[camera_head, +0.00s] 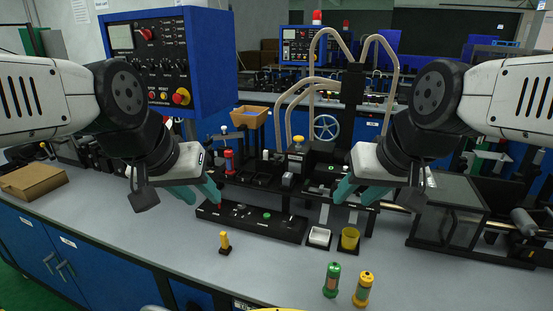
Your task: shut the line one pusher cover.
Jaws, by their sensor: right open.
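A dark-framed box with clear panels (449,212) stands on the right of the bench, beside a roller. It looks like a machine cover, but I see no label that tells me it is the line one pusher cover. I cannot tell whether its lid is fully shut. My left gripper (198,194) is open and empty above the bench, left of the black control strip (250,222). My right gripper (355,193) is open and empty over the black machine in the middle, left of the clear box and apart from it.
Green (331,280) and yellow (363,289) cylinders and a small yellow piece (224,243) stand nearer. A blue control box (170,60) hangs upper left. The front left bench is clear.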

